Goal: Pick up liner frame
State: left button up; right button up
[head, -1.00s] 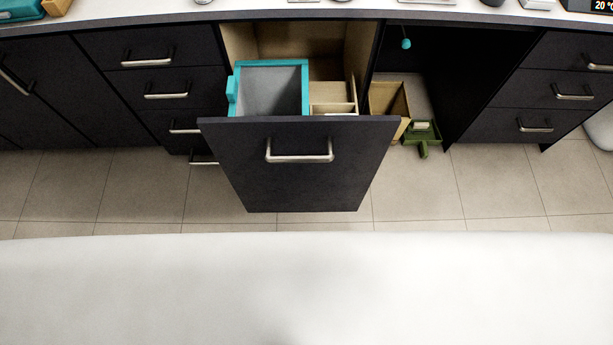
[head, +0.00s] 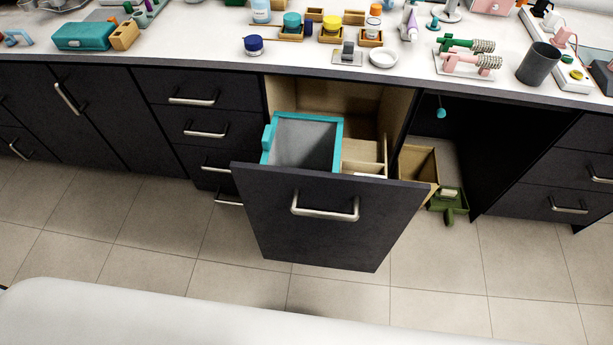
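The liner frame (head: 340,146) is a teal square rim with a tab at its left side. It sits on top of a grey-lined bin (head: 303,145) inside the pulled-out dark drawer (head: 325,222). The bin looks empty from above. Beside it in the drawer are light wooden dividers (head: 365,155). Neither of my grippers is in the head view.
The white vanity top (head: 400,85) above is cluttered with jars, a dark cup (head: 540,64), and pink and green tools. A wooden bin (head: 417,168) and a green dustpan-like thing (head: 449,202) stand on the floor right of the drawer. The tiled floor (head: 340,295) in front is clear.

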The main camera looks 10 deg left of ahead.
aim_at(267, 137)
jog(key=k+j+z, duration=0.55)
jog(key=j+z, duration=0.15)
jog(key=k+j+z, duration=0.35)
jog(key=i+j, duration=0.05)
